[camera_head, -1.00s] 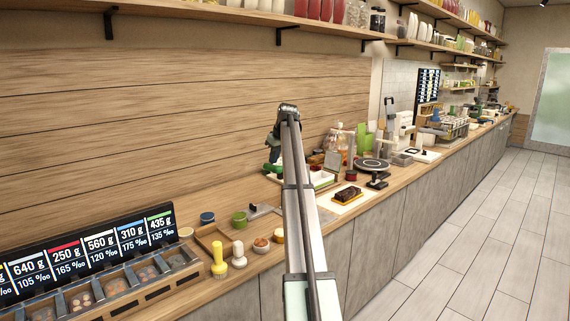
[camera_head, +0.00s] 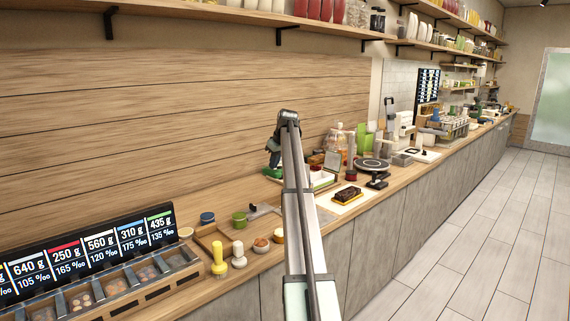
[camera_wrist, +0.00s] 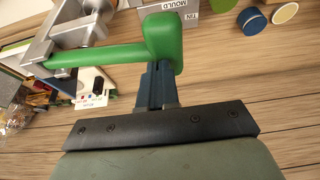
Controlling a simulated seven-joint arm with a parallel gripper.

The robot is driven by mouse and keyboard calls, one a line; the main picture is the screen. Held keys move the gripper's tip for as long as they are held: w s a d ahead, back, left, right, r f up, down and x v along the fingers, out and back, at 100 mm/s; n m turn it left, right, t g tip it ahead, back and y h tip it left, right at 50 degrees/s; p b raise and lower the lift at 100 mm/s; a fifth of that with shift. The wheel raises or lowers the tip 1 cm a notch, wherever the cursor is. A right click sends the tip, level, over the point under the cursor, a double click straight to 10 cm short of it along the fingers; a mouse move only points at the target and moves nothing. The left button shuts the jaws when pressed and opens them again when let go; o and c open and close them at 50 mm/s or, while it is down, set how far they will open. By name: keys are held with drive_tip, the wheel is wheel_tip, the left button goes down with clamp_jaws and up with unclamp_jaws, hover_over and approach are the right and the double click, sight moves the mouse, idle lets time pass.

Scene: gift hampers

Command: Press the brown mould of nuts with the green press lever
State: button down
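The green press lever (camera_wrist: 110,56) crosses the upper left of the wrist view. Its thick rounded end (camera_wrist: 164,40) is in front of my fingertips. My gripper (camera_wrist: 156,82) has its dark blue fingers close together with no gap showing; their tips are hidden behind the lever end, so contact is unclear. In the head view my gripper (camera_head: 272,160) is low at the back of the counter, just above a bit of green lever (camera_head: 273,171). Grey metal press parts (camera_wrist: 70,25) show beside the lever.
A dark brown block (camera_head: 347,193) lies on a white board right of my arm. The wooden wall is close behind my gripper.

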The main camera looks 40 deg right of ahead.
drive_tip(key=shift+f, duration=2.55)
drive_tip(key=shift+s+f, duration=0.1)
drive_tip(key=shift+f, duration=1.05)
drive_tip(key=shift+a+f, duration=0.1)
drive_tip(key=shift+f, duration=0.1)
